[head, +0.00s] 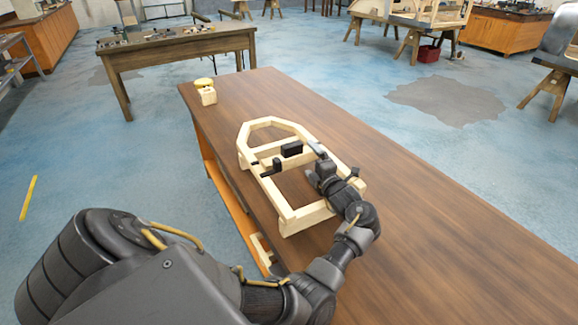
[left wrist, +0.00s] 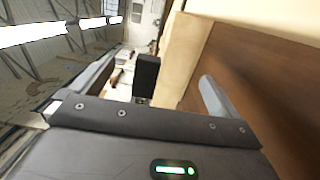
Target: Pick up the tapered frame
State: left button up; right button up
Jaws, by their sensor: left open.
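The tapered frame (head: 268,123) is pale wood and lies on the brown bench, its narrow end pointing away from me. Black fittings (head: 292,148) show on its crossbars. My left gripper (head: 322,158) is over the frame's right side rail, with its jaws apart. In the left wrist view a pale wooden bar (left wrist: 187,55) and a black block (left wrist: 145,75) show between the two spread fingers. Whether a finger touches the wood I cannot tell. My right gripper is not in view.
The brown bench top (head: 440,230) is clear to the right of the frame. A small wooden block with a yellow top (head: 207,92) stands at the bench's far left. Another table (head: 180,48) stands beyond on the blue floor.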

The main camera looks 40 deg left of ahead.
aim_at(301, 150)
pick_arm(q)
jog(key=x, duration=0.2)
jog(key=p+x, duration=0.1)
jog(key=x, duration=0.2)
jog(key=p+x, duration=0.1)
jog(key=x, duration=0.1)
jog(key=shift+a+f, duration=0.35)
jog(key=shift+s+d, duration=0.1)
jog(key=c, duration=1.9)
jog(key=shift+r, duration=0.2)
jog(key=shift+c, duration=1.1)
